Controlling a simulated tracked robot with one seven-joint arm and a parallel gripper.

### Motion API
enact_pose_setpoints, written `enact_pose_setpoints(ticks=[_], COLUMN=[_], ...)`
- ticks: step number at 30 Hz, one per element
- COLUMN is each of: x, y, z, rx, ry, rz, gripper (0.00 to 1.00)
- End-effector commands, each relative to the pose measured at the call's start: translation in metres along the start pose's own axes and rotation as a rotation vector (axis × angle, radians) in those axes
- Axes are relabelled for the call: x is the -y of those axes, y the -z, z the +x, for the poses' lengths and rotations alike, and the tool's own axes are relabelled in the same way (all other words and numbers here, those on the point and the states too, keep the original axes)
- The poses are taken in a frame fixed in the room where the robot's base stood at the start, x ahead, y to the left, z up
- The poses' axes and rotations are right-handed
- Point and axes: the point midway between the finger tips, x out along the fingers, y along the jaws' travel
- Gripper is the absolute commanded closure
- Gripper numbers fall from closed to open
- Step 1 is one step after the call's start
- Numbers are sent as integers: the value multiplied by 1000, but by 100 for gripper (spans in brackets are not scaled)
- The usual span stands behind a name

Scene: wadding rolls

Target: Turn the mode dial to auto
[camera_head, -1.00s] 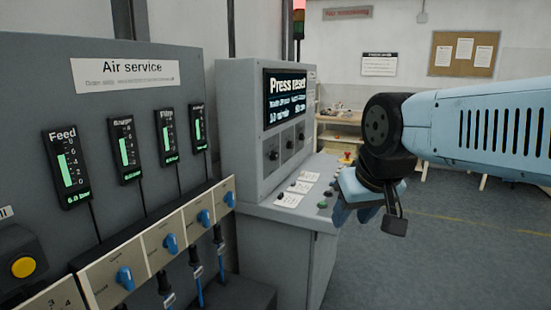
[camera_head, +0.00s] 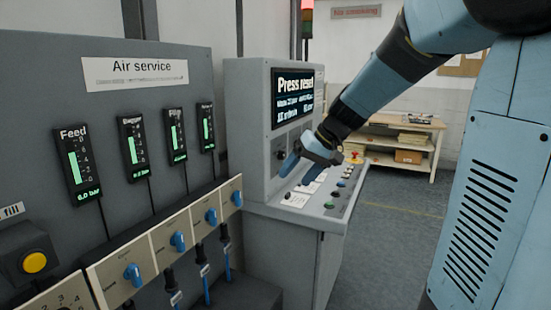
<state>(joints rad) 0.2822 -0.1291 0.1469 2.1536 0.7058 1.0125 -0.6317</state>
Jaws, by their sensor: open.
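The grey control console (camera_head: 246,120) stands in the middle, with a lit screen (camera_head: 293,98) reading "Press reset". A small dark knob (camera_head: 281,154) shows on its upright panel below the screen. Labels there are too small to read, so I cannot tell which control is the mode dial. My gripper (camera_head: 296,172) is open and empty, its blue fingers pointing down and left. It appears over the sloping desk, close to the upright panel, and covers the panel right of the knob. Whether it touches anything cannot be told.
The sloping desk carries white labels and several buttons (camera_head: 328,205), with a red emergency button (camera_head: 354,157) behind. At left stands the Air service panel (camera_head: 60,100) with gauges and blue knobs (camera_head: 133,274). A shelf bench (camera_head: 400,130) stands behind; floor at right is clear.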

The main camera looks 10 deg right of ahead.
Motion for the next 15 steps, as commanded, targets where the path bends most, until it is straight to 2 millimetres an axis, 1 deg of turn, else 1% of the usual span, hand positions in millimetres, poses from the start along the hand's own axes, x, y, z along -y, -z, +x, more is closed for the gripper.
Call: enact_pose_setpoints(ticks=[1,8,11,15], x=[-7,-33,-50,-77], y=[15,79,107,144], z=[7,33,43,56], rx=[-5,-75,-122,-203], ry=[39,217,291,391], rz=[9,19,28,42], gripper=[32,32,32,32])
